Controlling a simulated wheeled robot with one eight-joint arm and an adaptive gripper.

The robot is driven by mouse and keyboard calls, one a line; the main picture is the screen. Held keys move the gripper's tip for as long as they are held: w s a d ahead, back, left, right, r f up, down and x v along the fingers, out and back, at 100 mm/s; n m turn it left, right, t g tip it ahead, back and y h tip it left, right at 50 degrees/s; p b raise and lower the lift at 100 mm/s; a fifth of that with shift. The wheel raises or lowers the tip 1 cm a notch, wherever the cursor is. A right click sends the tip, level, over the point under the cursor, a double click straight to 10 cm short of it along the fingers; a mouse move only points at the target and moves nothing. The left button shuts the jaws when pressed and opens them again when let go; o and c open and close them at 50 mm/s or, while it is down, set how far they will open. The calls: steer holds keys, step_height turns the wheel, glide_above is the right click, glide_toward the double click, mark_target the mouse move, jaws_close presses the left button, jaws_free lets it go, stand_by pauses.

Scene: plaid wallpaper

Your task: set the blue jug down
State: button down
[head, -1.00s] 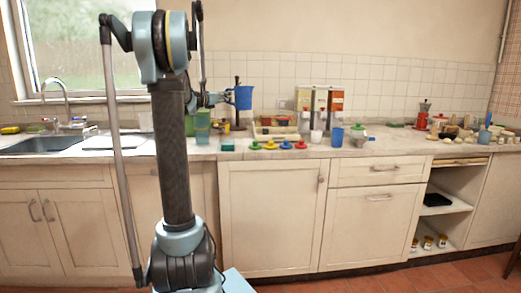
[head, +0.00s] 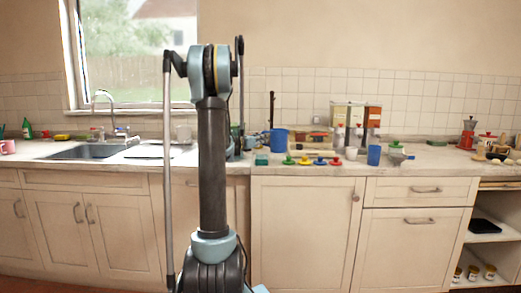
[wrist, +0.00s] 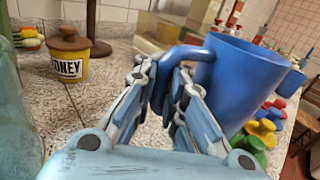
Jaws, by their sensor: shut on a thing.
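The blue jug (head: 279,141) is upright at counter height, just right of my arm, in the head view. In the wrist view the jug (wrist: 240,88) fills the upper right, its handle toward me. My gripper (wrist: 172,82) is shut on the handle. The jug's base is partly hidden by my fingers, and I cannot tell whether it touches the counter (wrist: 95,100). In the head view my gripper is mostly hidden behind my arm.
Several coloured knobbed pieces (head: 320,161) lie close to the jug's right front. A yellow honey pot (wrist: 70,58) stands to its left in the wrist view. A blue cup (head: 374,155) and dispensers (head: 357,118) stand further right.

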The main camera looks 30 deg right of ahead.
steer(key=shift+f, duration=2.1)
steer(key=c, duration=1.7)
jaws_free()
steer(key=shift+o, duration=0.2)
